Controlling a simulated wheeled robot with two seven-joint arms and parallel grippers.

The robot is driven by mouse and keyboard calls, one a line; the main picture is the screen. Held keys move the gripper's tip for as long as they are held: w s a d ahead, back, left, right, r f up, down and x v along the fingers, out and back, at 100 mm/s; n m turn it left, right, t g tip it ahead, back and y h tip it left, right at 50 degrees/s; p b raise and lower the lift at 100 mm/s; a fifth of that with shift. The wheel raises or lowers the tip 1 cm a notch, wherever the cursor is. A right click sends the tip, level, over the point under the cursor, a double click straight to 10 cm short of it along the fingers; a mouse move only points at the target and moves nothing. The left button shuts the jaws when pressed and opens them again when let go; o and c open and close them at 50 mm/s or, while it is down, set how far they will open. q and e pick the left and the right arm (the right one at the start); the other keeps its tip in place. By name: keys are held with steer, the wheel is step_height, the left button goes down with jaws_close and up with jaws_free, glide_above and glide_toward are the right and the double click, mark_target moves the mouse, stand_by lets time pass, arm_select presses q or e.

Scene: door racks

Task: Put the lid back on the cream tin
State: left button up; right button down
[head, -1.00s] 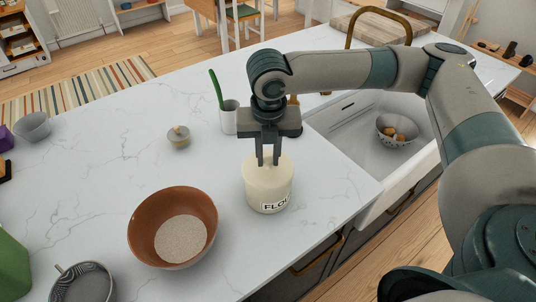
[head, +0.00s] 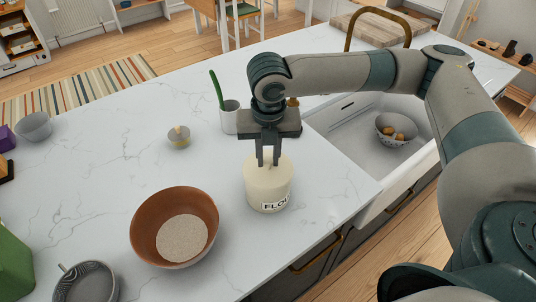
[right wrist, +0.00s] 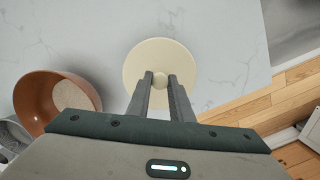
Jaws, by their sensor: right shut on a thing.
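The cream tin (head: 266,190), marked with letters that read FLO, stands upright on the counter. Its cream lid (right wrist: 137,62) shows from above in the right wrist view as a round disc, and in the head view it sits at the top of the tin. My right gripper (head: 268,162) points straight down over the tin and is shut on the lid's knob (right wrist: 160,80). The disc hides the tin below it in the right wrist view, so I cannot tell whether the lid is fully seated. My left gripper is not in view.
A brown bowl (head: 147,228) of pale flour stands left of the tin. A white cup (head: 229,117) with a green handle and a small lidded pot (head: 178,137) stand behind. The sink (head: 350,140) holding a colander is at right.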

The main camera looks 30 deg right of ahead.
steer(key=c, duration=1)
jaws_free()
steer(key=shift+r+p, duration=3.5)
steer(key=shift+p, duration=0.65)
jaws_close()
